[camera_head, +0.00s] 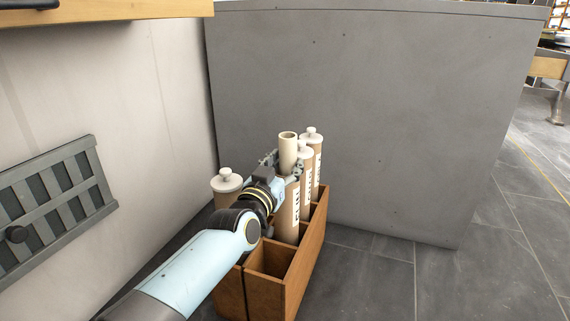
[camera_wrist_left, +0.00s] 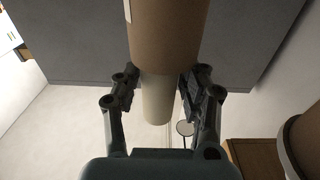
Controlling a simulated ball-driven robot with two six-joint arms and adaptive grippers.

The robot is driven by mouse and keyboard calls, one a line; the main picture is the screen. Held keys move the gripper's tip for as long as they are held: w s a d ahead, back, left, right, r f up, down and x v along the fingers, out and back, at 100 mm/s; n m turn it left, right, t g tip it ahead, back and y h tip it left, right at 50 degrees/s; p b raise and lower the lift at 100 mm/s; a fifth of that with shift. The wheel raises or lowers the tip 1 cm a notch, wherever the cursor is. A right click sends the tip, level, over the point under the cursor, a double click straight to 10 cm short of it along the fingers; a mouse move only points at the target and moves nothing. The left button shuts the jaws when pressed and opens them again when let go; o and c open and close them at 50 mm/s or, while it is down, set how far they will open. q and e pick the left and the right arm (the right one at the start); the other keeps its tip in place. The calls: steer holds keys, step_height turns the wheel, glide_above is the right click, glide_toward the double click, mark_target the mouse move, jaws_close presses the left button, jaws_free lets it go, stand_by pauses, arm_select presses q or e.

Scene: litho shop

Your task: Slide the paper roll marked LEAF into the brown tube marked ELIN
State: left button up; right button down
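The cream paper roll (camera_head: 288,154) stands upright, its hollow upper end showing; no LEAF mark is visible. Its lower part goes into the top of the brown tube (camera_head: 287,222) with dark lettering that seems to read ELIN. The tube stands in a wooden crate. In the left wrist view the roll (camera_wrist_left: 157,100) sticks out of the wider brown tube (camera_wrist_left: 166,35). My left gripper (camera_head: 284,165) is around the exposed roll, with a finger on each side. In the wrist view (camera_wrist_left: 158,95) gaps show between the fingers and the roll. My right gripper is out of view.
The wooden crate (camera_head: 310,254) has an empty front compartment. Two white-capped tubes (camera_head: 315,165) (camera_head: 306,178) stand close behind and right of the roll. Another capped tube (camera_head: 227,186) stands left. A grey panel (camera_head: 380,120) is behind; floor to the right is clear.

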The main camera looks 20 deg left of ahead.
arm_select(q)
steer(key=o, duration=0.3)
steer(key=f, duration=0.3)
steer(key=shift+s+d+g, duration=0.1)
steer(key=shift+s+g, duration=0.2)
steer(key=shift+s, duration=0.1)
steer(key=shift+o, duration=0.2)
steer(key=s+r, duration=0.2)
steer(key=s, duration=0.9)
steer(key=shift+d+r, duration=0.15)
